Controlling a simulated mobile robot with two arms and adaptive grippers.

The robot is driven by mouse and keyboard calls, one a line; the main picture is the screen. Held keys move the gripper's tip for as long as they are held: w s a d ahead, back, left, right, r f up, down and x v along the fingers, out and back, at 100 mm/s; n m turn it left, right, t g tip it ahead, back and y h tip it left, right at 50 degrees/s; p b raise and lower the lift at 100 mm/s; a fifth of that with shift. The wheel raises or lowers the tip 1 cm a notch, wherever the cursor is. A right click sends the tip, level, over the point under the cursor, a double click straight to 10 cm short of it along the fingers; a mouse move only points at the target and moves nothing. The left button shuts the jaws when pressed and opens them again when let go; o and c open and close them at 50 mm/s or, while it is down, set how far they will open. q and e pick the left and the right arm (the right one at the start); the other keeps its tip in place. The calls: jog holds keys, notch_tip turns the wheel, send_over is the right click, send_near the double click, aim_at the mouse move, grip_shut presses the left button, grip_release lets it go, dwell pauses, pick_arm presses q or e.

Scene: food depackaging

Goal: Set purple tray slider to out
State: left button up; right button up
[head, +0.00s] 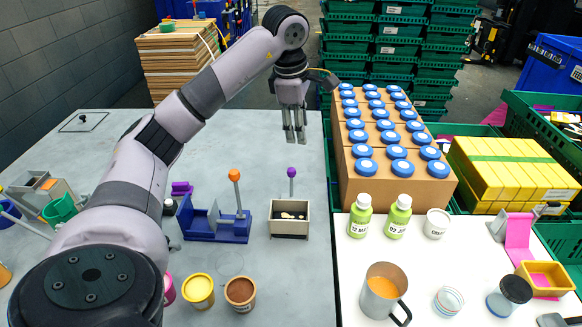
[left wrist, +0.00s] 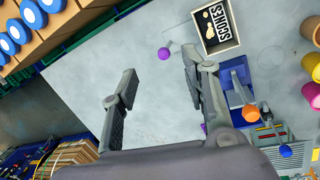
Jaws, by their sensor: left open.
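The purple ball knob (head: 291,172) stands on a thin stick at the back of a small beige tray box (head: 272,218) on the grey table. In the left wrist view the purple knob (left wrist: 164,54) shows close to the fingertips, and the box (left wrist: 233,42) reads "SCONES". My left gripper (head: 295,138) is open and empty. It points down above the table, behind and above the knob in the head view. In the left wrist view its fingers (left wrist: 160,64) are well apart, with no contact with the knob visible. My right gripper is not in view.
A blue fixture with an orange ball knob (head: 234,175) stands left of the box. Cartons with blue-lidded jars (head: 384,155) stand to the right. Several cups, including a yellow one (head: 198,290), stand at the front. The table behind the knob is clear.

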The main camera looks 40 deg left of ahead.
pick_arm(q)
jog(key=a, duration=0.2)
jog(key=p, duration=0.2)
send_near(291, 169)
jog(key=shift+y, duration=0.4)
jog(key=x, duration=0.8)
jog(key=shift+d+f, duration=0.35)
jog(key=shift+f, duration=0.05)
jog(key=shift+w+f, duration=0.1)
jog(key=shift+f, duration=0.3)
jog(key=c, duration=1)
